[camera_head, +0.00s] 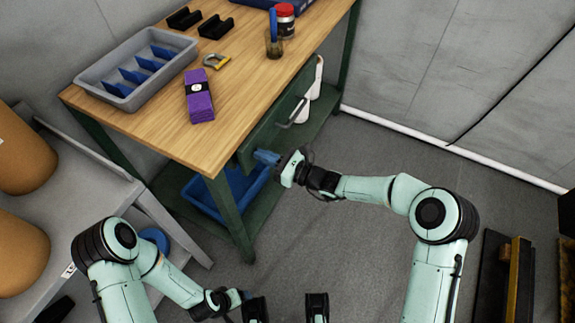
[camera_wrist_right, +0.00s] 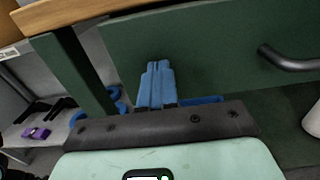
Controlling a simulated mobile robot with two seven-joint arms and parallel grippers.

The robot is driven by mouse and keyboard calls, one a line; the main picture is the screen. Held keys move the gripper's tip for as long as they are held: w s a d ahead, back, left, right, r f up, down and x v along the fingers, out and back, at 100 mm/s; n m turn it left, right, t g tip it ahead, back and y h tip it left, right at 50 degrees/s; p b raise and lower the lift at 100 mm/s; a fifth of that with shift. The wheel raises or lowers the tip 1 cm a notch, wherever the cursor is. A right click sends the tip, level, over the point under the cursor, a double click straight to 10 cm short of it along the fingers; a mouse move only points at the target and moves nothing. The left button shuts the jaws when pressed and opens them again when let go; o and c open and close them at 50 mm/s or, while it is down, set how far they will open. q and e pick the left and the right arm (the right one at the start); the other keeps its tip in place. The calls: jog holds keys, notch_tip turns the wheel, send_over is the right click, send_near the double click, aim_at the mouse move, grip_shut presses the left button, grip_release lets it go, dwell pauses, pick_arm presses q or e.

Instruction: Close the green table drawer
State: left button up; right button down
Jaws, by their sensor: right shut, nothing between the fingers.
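The green drawer front (camera_head: 272,130) is under the wooden tabletop, with a dark bar handle (camera_head: 299,110). It fills much of the right wrist view (camera_wrist_right: 215,50), where the handle (camera_wrist_right: 288,62) is at the right. The front stands near the tabletop edge; I cannot tell how large any gap is. My right gripper (camera_head: 262,156) is shut and empty, its blue fingertips (camera_wrist_right: 157,66) at the drawer front, left of the handle. Whether they touch it is unclear. My left gripper (camera_head: 244,295) is low in the head view, away from the table, its jaws unclear.
The wooden tabletop (camera_head: 245,88) holds a grey tray (camera_head: 113,65), a purple pack (camera_head: 199,106), a padlock-like item (camera_head: 216,61) and a red-lidded jar (camera_head: 285,20). A blue bin (camera_head: 205,202) is on the lower shelf. A green leg (camera_head: 232,222) stands near my right gripper. Floor in front is clear.

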pick_arm(q)
jog(key=shift+w+a+f, duration=0.1)
jog(key=shift+w+f, duration=0.15)
jog(key=shift+w, duration=0.05)
pick_arm(e)
jog(key=shift+x, duration=1.15)
jog(key=shift+r, duration=0.25)
pick_arm(q)
jog(key=shift+s, duration=0.1)
